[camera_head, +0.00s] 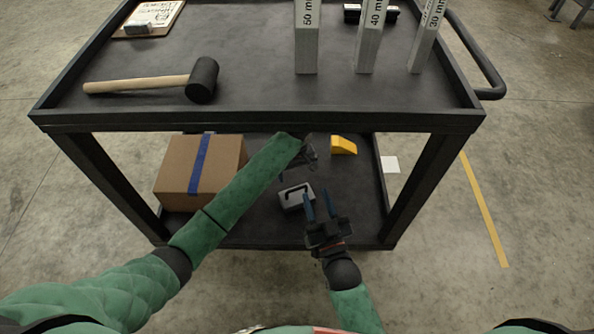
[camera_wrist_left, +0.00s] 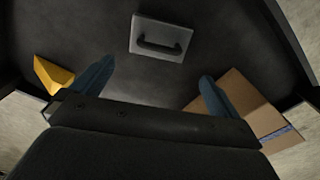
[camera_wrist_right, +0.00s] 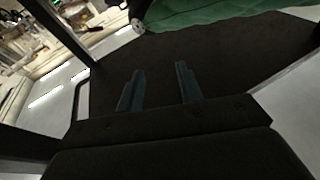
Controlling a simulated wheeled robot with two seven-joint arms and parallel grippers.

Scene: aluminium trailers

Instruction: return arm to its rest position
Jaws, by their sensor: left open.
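My left arm reaches from the left in under the cart's top. Its gripper (camera_head: 306,158) is partly hidden by the forearm in the head view. In the left wrist view this gripper (camera_wrist_left: 157,72) has its blue fingers spread with nothing between them. A grey case with a dark handle (camera_head: 296,197) lies on the lower shelf; it also shows ahead of the fingers in the left wrist view (camera_wrist_left: 160,38). My right gripper (camera_head: 322,204) is at the shelf's front, just right of the grey case. Its fingers are apart and empty in the right wrist view (camera_wrist_right: 160,70).
The black cart's top (camera_head: 250,60) overhangs the lower shelf (camera_head: 250,232). A cardboard box with blue tape (camera_head: 178,170) stands left of my left forearm, a yellow block (camera_head: 343,145) behind right. A mallet (camera_head: 203,80) and upright metal bars (camera_head: 306,45) are on top.

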